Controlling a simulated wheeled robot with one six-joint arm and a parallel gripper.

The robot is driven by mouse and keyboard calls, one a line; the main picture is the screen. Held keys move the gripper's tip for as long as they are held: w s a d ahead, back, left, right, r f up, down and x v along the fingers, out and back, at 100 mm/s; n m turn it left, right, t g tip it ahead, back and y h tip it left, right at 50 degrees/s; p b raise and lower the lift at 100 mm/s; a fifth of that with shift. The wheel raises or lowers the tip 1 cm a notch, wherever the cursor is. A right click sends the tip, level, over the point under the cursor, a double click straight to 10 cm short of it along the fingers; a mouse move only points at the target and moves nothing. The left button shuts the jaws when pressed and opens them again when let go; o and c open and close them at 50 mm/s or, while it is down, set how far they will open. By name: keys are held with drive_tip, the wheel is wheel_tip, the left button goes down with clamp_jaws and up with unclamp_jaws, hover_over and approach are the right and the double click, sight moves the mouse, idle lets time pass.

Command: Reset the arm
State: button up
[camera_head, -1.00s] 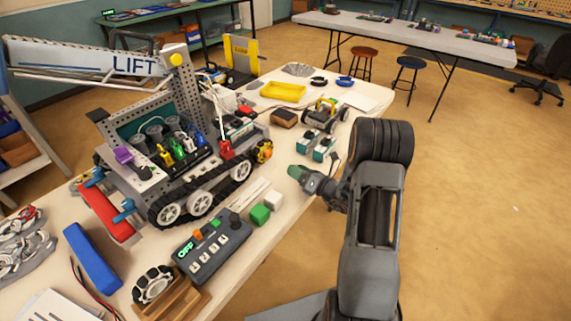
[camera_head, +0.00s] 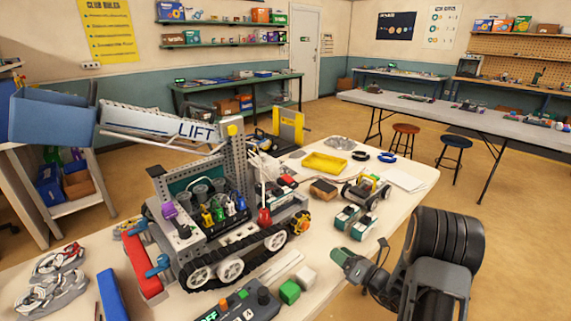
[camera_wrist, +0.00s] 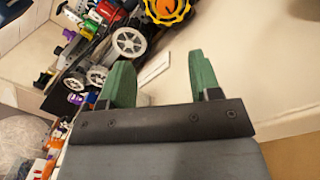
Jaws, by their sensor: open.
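My gripper (camera_wrist: 158,80) shows in the wrist view with its two green fingers apart and nothing between them. In the head view my gripper (camera_head: 340,256) is at the lower right, by the table's right edge, pointing left toward the table. It is to the right of the tracked LIFT robot (camera_head: 228,262) and apart from it. The LIFT robot's wheels also show at the upper left of the wrist view (camera_wrist: 129,42).
Green and white blocks (camera_head: 290,291) and a control box (camera_head: 243,304) lie on the near table. A small wheeled robot (camera_head: 366,190) and a yellow tray (camera_head: 325,163) are farther back. Open floor lies right of the table, before stools (camera_head: 453,142) and a long table (camera_head: 430,108).

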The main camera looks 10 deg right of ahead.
drive_tip(key=s+a+r+n+g+p, duration=0.6)
drive_tip(key=s+a+r+n+g, duration=0.7)
drive_tip(key=n, duration=0.6)
drive_tip(key=s+d+r+n+h+p, duration=0.2)
drive_tip(key=s+r+n+h, duration=0.1)
drive_tip(key=n, duration=0.5)
drive_tip(key=s+d+r+n+t+h+p, duration=0.1)
drive_tip(key=s+d+r+n+h+p, duration=0.1)
drive_tip(key=r+n+h, duration=0.4)
drive_tip(key=s+d+n+h, duration=0.1)
drive_tip(key=n+h, duration=0.1)
drive_tip(key=shift+s+n+t, duration=0.3)
drive_tip(key=shift+d+r, duration=0.1)
